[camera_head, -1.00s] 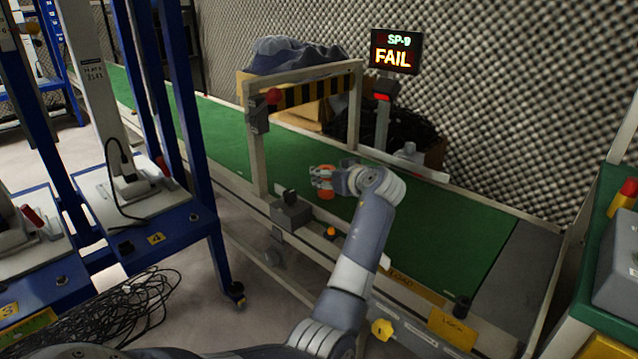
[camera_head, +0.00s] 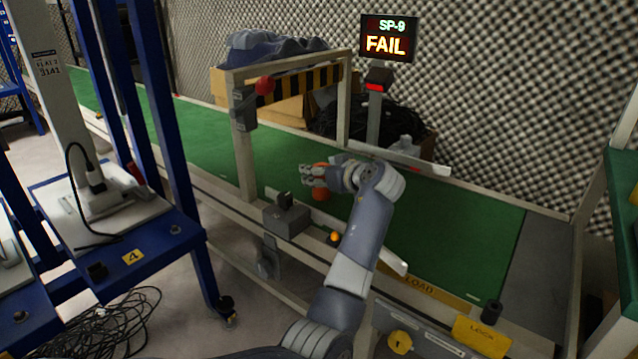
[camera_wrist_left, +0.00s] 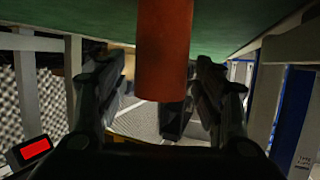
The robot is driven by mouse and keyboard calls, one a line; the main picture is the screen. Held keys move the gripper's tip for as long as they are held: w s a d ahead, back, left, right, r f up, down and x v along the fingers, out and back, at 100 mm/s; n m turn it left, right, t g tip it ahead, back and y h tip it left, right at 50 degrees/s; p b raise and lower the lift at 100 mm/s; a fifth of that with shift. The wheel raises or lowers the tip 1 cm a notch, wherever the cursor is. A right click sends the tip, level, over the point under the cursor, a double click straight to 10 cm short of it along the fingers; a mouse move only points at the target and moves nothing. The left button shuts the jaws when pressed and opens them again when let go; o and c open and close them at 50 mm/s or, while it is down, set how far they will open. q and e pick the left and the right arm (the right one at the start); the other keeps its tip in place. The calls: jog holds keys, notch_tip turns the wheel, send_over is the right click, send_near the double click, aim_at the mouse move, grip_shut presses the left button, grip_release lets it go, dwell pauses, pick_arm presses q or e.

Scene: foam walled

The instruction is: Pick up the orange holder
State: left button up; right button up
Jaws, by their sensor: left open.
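The orange holder (camera_head: 321,194) stands on the green conveyor belt, partly hidden behind my left gripper (camera_head: 313,177). In the left wrist view the orange holder (camera_wrist_left: 163,50) is a plain upright cylinder against the green belt, which shows upside down at the top. It lies between the two dark fingers of my left gripper (camera_wrist_left: 165,95). The fingers are open, with visible gaps on both sides of the holder. My right gripper is not in view.
The green belt (camera_head: 440,235) is clear to the right. A pale frame (camera_head: 243,150) with a red knob stands left of the gripper. A grey block (camera_head: 287,218) sits on the near rail. A sign reading FAIL (camera_head: 388,38) is behind. Blue workstations (camera_head: 185,200) stand left.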

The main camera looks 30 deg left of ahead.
pick_arm(q)
jog(key=c, duration=1.2)
jog(key=shift+r, duration=0.1)
